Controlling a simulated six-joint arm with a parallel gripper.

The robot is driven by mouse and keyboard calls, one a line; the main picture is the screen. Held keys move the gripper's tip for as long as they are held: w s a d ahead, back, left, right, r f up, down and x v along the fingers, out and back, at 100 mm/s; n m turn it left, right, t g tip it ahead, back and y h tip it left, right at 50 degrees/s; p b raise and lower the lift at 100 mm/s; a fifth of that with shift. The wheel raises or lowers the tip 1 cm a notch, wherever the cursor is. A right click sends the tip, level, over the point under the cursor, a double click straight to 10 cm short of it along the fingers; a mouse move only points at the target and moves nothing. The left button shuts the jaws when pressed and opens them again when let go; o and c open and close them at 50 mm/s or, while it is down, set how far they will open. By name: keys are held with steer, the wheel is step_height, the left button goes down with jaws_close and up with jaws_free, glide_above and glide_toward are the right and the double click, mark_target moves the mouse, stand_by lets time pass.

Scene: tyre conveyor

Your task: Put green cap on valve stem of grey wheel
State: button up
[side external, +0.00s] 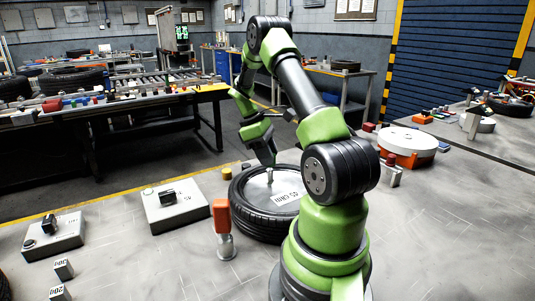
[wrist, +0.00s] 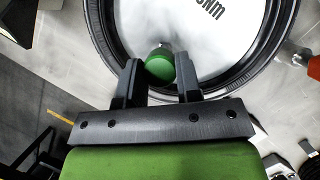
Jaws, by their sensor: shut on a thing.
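The grey wheel (side external: 255,188) lies flat on the table in the side view, a pale disc inside a black tyre, with printed lettering on its face. It also fills the top of the wrist view (wrist: 225,45). The green cap (wrist: 159,66) shows in the wrist view between the two dark fingers of my gripper (wrist: 158,76), which is shut on it. My gripper (side external: 271,167) is low over the wheel's face in the side view. The valve stem cannot be made out clearly; a small grey part shows just beyond the cap. I cannot tell whether cap and stem touch.
An orange-topped tool (side external: 222,218) stands near the tyre's front left. Two switch boxes (side external: 178,205) (side external: 53,236) sit to the left. A round white-topped orange unit (side external: 408,142) stands at the right. The table's front right is clear.

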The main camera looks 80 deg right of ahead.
steer(key=shift+f, duration=1.75)
steer(key=o, duration=1)
steer(key=v, duration=1)
steer(key=w+a+r+t+h, duration=0.1)
steer(key=w+a+r+t, duration=0.25)
steer(key=a+r, duration=0.4)
steer(key=s+a+r+m+t+y, duration=0.1)
steer(key=s+a+r+t, duration=0.1)
steer(key=a, duration=0.6)
steer(key=s+a+r+m+t+y, duration=0.1)
steer(key=s+a+r+t, duration=0.1)
steer(key=a, duration=0.5)
steer(key=s+a+r+m+t+y, duration=0.1)
steer(key=s+a+t, duration=0.3)
steer(key=a, duration=0.4)
steer(key=shift+s+a+r+m, duration=0.35)
steer(key=shift+s+r+m, duration=0.15)
steer(key=shift+s+r, duration=0.15)
